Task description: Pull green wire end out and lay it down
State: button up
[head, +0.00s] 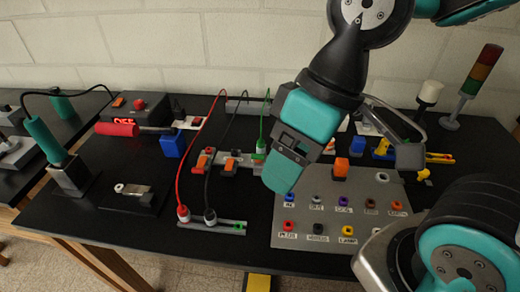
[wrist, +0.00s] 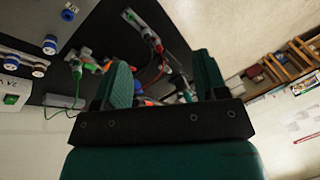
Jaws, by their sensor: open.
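A thin green wire (head: 262,118) runs down the back of the black table in the head view. Its near end has a green plug (head: 260,149) at the row of orange and grey connectors. In the wrist view the green wire (wrist: 76,98) hangs in a curve left of my fingers, with a green plug (wrist: 77,71) at its top. My gripper (head: 282,177) is open in front of and to the right of that plug, apart from it. Its two teal fingers also show in the wrist view (wrist: 162,66), with no wire held between them. The gripper hides part of the connector row's right side.
Red (head: 182,165) and black (head: 209,175) wires arch upright left of my gripper. A grey panel (head: 290,238) with coloured, labelled sockets lies below it. A blue block (head: 172,145) and a red-handled tool (head: 118,129) are at left.

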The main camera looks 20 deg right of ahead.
aim_at(261, 146)
jog(key=z, duration=0.55)
jog(key=k, duration=1.3)
jog(key=u, duration=0.1)
jog(key=i, duration=0.55)
jog(key=u, duration=0.6)
jog(key=i, duration=1.05)
jog(key=z, duration=0.55)
